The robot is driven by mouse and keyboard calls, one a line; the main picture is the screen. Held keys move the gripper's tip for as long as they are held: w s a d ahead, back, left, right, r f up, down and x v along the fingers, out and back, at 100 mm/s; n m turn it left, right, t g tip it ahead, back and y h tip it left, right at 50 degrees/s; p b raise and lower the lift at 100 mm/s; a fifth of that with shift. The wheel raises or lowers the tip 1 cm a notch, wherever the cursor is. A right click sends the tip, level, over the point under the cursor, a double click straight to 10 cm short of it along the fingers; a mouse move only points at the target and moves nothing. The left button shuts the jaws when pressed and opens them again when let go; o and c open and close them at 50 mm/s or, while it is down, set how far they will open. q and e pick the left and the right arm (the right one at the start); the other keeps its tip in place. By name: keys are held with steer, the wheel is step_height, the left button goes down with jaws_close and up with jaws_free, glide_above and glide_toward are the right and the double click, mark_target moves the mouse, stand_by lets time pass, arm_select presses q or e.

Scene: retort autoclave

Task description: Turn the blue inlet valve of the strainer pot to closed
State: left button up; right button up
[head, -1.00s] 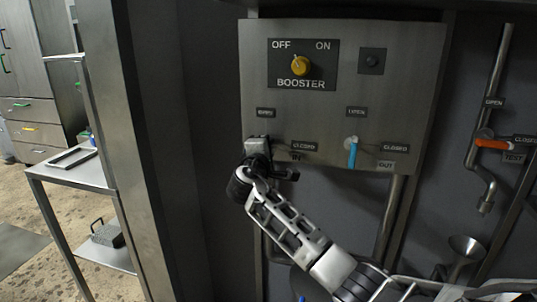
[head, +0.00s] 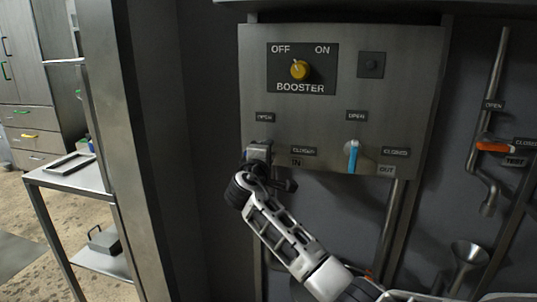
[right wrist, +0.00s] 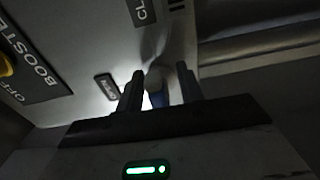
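The panel (head: 340,95) carries two valves with OPEN and CLOSED labels, the left one marked IN and the right one marked OUT. The IN valve's handle is hidden behind my right gripper (head: 262,160) in the head view. In the right wrist view a blue handle (right wrist: 159,99) with a pale hub shows between the two fingers of my right gripper (right wrist: 160,92). The fingers stand apart, one on each side, with a narrow gap visible. The OUT valve's light blue handle (head: 352,157) hangs down from its hub. My left gripper is not in view.
A yellow booster knob (head: 299,69) sits above the valves. An orange test valve handle (head: 492,146) and a funnel (head: 469,254) are at the right. A steel post (head: 110,120) and a metal shelf table (head: 72,172) stand at the left.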

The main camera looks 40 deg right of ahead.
steer(key=shift+r, duration=0.1)
steer(key=v, duration=1.6)
steer(key=s+a+f+n+y+p, duration=0.1)
steer(key=s+a+f+y+p, duration=0.15)
steer(key=a+f+y, duration=0.4)
steer(key=s+a+f+y+p, duration=0.1)
steer(key=s+f+y, duration=0.2)
steer(key=f, duration=0.7)
arm_select(q)
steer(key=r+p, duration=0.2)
steer(key=p, duration=0.1)
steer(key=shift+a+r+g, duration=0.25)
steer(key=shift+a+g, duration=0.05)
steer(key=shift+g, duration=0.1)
arm_select(e)
steer(key=s+a+f+m+y, duration=0.3)
steer(key=s+a+y, duration=0.1)
steer(key=s, duration=0.4)
steer(key=s+a+f+m+g+y, duration=0.1)
steer(key=s+a+f+m+y, duration=0.1)
steer(key=s, duration=0.7)
steer(key=shift+a+f+m+y, duration=0.4)
steer(key=shift+a+m+y, duration=0.45)
steer(key=shift+a+m, duration=0.15)
